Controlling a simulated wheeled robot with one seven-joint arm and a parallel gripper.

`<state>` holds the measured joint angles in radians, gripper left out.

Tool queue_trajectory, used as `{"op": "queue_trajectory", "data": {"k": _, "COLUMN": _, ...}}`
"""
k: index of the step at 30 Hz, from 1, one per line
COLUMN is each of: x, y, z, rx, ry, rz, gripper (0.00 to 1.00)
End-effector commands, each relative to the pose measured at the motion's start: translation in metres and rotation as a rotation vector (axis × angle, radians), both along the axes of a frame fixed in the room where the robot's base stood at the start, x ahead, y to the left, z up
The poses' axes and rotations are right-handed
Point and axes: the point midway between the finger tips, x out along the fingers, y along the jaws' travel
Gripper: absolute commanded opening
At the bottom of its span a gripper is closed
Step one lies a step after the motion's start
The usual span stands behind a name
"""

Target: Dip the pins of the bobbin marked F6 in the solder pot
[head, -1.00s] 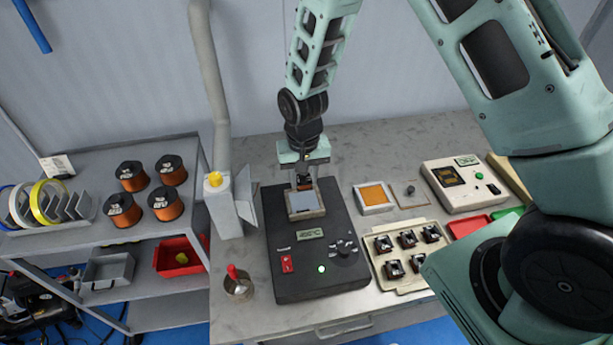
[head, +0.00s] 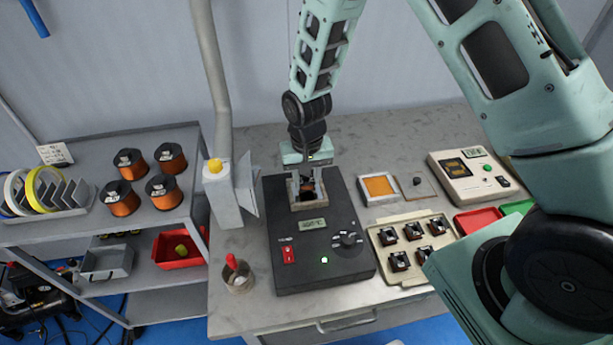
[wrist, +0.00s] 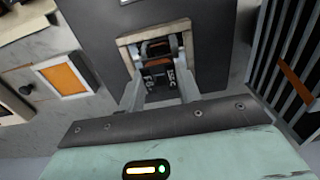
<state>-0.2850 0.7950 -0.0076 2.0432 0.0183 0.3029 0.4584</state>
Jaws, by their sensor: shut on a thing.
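The solder pot is a black box (head: 322,255) with a red switch, a dial, a small display and a lit green light. Its square pale-rimmed well (head: 309,205) is at the back of its top; the rim also shows in the wrist view (wrist: 127,54). My gripper (head: 305,178) points down over the well, its fingers (wrist: 158,92) shut on a dark bobbin with copper winding (wrist: 157,70). The bobbin is low at the well opening. Its pins and most of the solder surface are hidden, so I cannot tell whether they touch.
A beige tray (head: 388,272) with several bobbins stands right of the pot. Behind it are an orange pad (head: 379,187) and a tester (head: 466,180). A fume duct box (head: 222,200) stands close left; a jar with a red-topped tool (head: 238,278) is front left.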

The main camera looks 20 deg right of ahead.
Motion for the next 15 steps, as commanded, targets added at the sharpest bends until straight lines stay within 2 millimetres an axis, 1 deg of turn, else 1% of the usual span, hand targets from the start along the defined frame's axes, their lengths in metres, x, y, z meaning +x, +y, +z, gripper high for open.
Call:
{"op": "queue_trajectory", "data": {"k": 5, "x": 0.0, "y": 0.0, "z": -0.0009, "rx": 0.0, "ry": 0.0, "rz": 0.0, "gripper": 0.11}}
{"op": "queue_trajectory", "data": {"k": 15, "x": -0.0001, "y": 0.0, "z": -0.0088, "rx": 0.0, "ry": 0.0, "rz": 0.0, "gripper": 0.11}}
